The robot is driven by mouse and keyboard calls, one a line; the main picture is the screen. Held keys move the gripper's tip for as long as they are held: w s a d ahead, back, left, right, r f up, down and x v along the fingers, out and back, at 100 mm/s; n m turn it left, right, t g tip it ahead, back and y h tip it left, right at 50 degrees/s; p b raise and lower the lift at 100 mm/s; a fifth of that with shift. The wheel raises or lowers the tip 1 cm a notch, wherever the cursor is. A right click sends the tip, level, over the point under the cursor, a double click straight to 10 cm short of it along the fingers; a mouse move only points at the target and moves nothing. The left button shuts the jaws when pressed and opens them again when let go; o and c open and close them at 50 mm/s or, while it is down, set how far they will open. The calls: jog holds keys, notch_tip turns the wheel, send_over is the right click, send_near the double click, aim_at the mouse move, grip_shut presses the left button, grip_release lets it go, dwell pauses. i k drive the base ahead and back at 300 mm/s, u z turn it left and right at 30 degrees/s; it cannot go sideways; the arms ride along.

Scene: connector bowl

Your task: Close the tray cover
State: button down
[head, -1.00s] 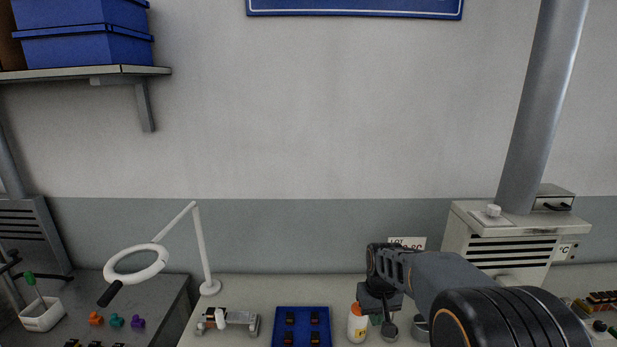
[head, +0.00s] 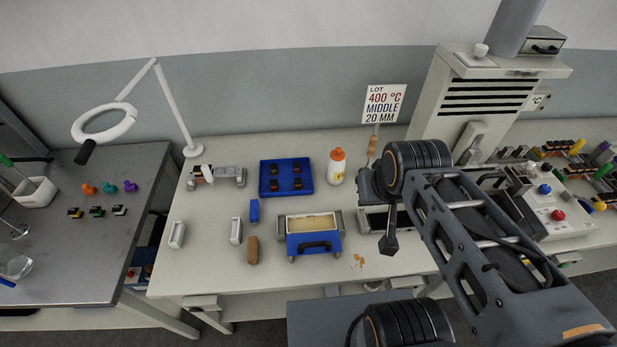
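A blue box with a black handle (head: 314,246) on its front stands near the middle of the bench, with grey pieces at both sides. A tan surface shows at its top; I cannot tell whether this is the inside or a cover. A flat blue tray (head: 264,190) behind it holds several dark connectors, and no cover shows over them. My gripper (head: 388,243) hangs over the bench to the right of the blue box, apart from it. My arm hides part of it, and its fingers are too small and dark to read. A grey unit with a dark opening (head: 372,222) is partly behind it.
An orange-capped bottle (head: 337,168) stands between the blue tray and my arm. A magnifier lamp (head: 193,150) is at the back left. A large grey machine (head: 447,92) stands at the right. Small blue, brown and white blocks lie left of the blue box.

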aim_at(298, 244)
jog(key=k, duration=0.5)
jog(key=z, duration=1.85)
jog(key=k, duration=1.2)
jog(key=u, duration=1.6)
jog(key=i, duration=0.5)
jog(key=u, duration=0.05)
